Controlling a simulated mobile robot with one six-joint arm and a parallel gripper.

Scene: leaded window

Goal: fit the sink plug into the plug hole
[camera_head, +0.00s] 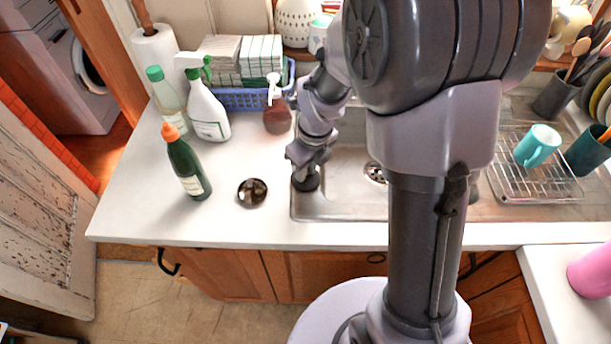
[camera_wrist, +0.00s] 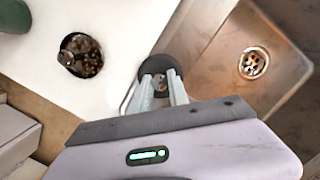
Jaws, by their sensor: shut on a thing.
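My gripper (camera_wrist: 163,88) is shut on the black round sink plug (camera_wrist: 150,68), which sits between the fingertips in the wrist view. In the head view my gripper (camera_head: 309,166) points down at the sink's left end, and the plug (camera_head: 306,184) shows dark beneath it. The plug appears over the left rim of the steel sink (camera_head: 335,206); its height above it is hard to tell. The plug hole (camera_wrist: 253,63) is uncovered in the basin floor, right of the plug and apart from it. It also shows in the head view (camera_head: 376,172), partly behind my arm.
A small dark round dish (camera_head: 252,192) stands on the white counter (camera_head: 150,215), left of the sink. A green bottle (camera_head: 188,168), spray bottle (camera_head: 207,110), brown pump bottle (camera_head: 277,115) and blue basket (camera_head: 238,98) stand behind. A drying rack (camera_head: 545,185) with a teal mug (camera_head: 537,145) is at right.

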